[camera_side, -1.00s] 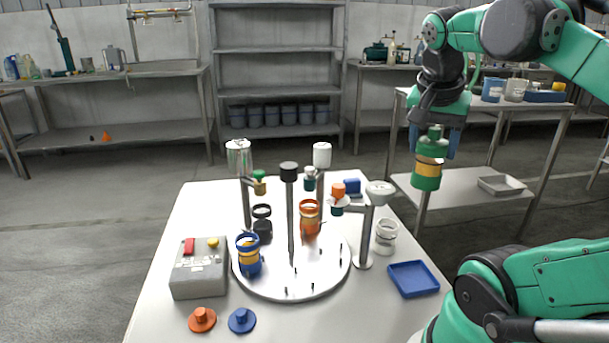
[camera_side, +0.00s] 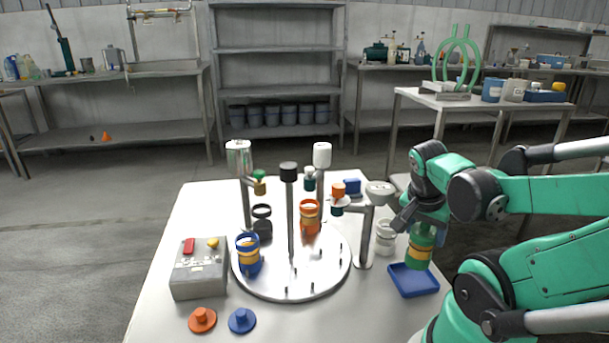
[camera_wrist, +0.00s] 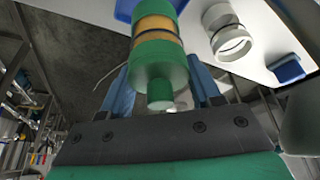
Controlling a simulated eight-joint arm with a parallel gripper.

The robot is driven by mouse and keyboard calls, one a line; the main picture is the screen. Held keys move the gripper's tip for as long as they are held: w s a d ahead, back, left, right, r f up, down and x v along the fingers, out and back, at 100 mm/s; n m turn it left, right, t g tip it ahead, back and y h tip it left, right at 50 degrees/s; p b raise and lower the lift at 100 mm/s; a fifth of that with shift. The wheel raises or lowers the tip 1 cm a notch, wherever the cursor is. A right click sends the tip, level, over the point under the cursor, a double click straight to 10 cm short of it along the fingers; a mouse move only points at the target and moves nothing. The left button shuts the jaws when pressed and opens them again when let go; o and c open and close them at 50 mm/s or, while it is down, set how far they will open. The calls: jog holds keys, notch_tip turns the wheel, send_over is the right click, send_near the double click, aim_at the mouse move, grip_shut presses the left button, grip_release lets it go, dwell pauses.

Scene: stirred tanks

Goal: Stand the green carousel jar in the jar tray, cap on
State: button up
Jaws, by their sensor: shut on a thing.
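The green jar (camera_side: 419,251) has a yellow-orange band and hangs nearly upright, slightly tilted, under my gripper (camera_side: 424,212). In the wrist view my gripper (camera_wrist: 162,98) is shut on the green cap end of the green jar (camera_wrist: 158,62), with a blue finger on each side. The cap is on the jar. The blue jar tray (camera_side: 414,281) lies at the table's right side. In the side view the jar's lower end is over the tray's back part; whether it touches the tray floor I cannot tell. The tray's edge shows in the wrist view (camera_wrist: 124,10).
A white jar (camera_side: 386,238) stands just left of the held jar, close to a grey-topped post (camera_side: 366,235). The round carousel (camera_side: 300,285) holds blue, black and orange jars. A control box (camera_side: 199,270) and orange and blue caps (camera_side: 242,320) lie at left.

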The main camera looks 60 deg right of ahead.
aim_at(421, 248)
jog(key=shift+f, duration=2.05)
jog(key=shift+f, duration=0.15)
jog(key=o, duration=1.3)
jog(key=shift+r, duration=0.2)
